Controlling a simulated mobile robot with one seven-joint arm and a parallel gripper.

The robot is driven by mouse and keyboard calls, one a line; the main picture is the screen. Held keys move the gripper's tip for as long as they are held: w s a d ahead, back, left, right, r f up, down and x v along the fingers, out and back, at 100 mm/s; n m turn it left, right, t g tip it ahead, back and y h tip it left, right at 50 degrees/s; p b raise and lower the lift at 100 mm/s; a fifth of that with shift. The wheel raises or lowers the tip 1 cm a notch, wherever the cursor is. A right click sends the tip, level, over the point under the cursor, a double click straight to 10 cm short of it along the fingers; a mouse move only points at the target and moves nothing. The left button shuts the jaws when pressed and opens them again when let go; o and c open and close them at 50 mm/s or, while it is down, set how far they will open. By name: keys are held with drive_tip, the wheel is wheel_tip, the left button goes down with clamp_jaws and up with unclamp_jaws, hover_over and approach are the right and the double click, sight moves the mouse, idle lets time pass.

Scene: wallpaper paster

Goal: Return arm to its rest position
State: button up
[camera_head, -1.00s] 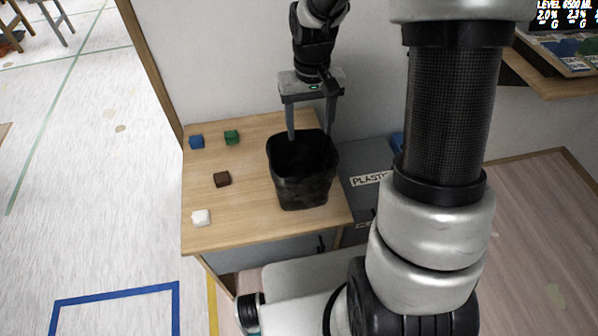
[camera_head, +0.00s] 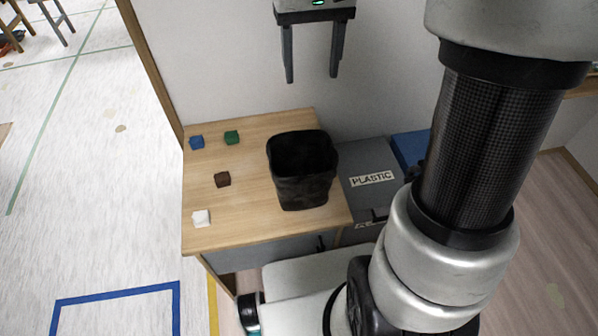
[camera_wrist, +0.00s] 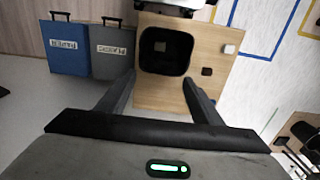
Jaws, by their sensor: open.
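My gripper (camera_head: 311,78) is open, with nothing between its fingers. In the head view it hangs in the air above the black bin (camera_head: 302,172), fingers pointing down and clear of its rim. In the wrist view my gripper (camera_wrist: 158,90) shows its two fingers spread apart, with the bin (camera_wrist: 165,52) beyond them on the table. The inside of the bin is dark in the head view; the wrist view shows a small pale patch at its bottom that I cannot identify.
The wooden table (camera_head: 245,195) also bears a blue cube (camera_head: 196,142), a green cube (camera_head: 232,137), a brown cube (camera_head: 222,179) and a white cube (camera_head: 201,218). A grey bin labelled PLASTIC (camera_head: 368,160) and a blue bin (camera_head: 410,148) stand to the right. A wall is behind.

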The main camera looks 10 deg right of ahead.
drive_tip(key=shift+r, duration=0.35)
drive_tip(key=s+r+t, duration=0.3)
drive_tip(key=s+t, duration=0.2)
drive_tip(key=s, duration=1.3)
drive_tip(key=shift+s+r+t, duration=0.15)
drive_tip(key=shift+s+t, duration=0.05)
drive_tip(key=shift+t, duration=0.1)
